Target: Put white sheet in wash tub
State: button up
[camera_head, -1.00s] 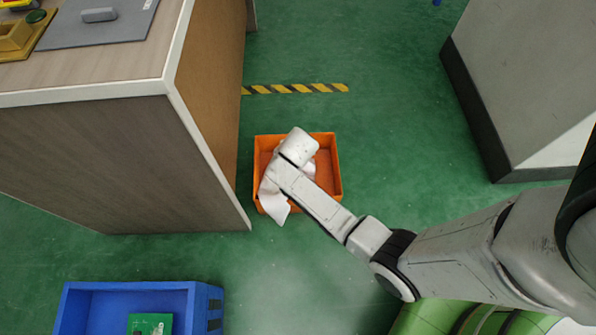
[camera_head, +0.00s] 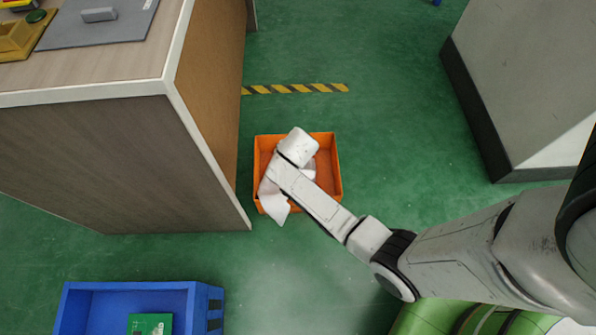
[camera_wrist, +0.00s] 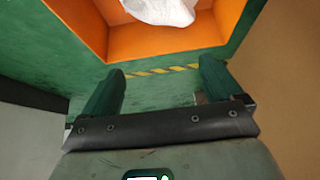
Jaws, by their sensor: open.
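The orange wash tub (camera_head: 329,152) stands on the floor beside the wooden cabinet. The white sheet (camera_head: 275,207) lies crumpled partly in the tub, and a corner of it hangs over the near left rim. My wrist covers part of the sheet and hides my fingers in the head view. In the wrist view, my gripper (camera_wrist: 160,84) is open with nothing between its two fingers. Beyond the fingertips, the sheet (camera_wrist: 163,10) shows inside the orange tub (camera_wrist: 155,42), apart from the fingers.
A wooden cabinet (camera_head: 95,160) stands close to the tub's left side. A blue crate (camera_head: 95,300) holding a green board (camera_head: 149,324) is at the lower left. A grey block (camera_head: 525,75) stands at the right. Green floor lies free between, with a yellow-black stripe (camera_head: 295,89) behind the tub.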

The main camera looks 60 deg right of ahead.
jog(key=shift+o, duration=0.5)
notch_tip(320, 180, up, 6)
jog(key=s+a+g+y+p, duration=0.1)
jog(key=g+y+p, duration=0.1)
jog(key=p, duration=0.9)
jog(key=shift+a+g+y, duration=0.2)
jog(key=shift+g+y, duration=0.1)
jog(key=shift+y, duration=0.3)
jog(key=shift+s, duration=0.1)
notch_tip(320, 180, up, 11)
jog(key=s+a+p, duration=0.1)
jog(key=p, duration=0.4)
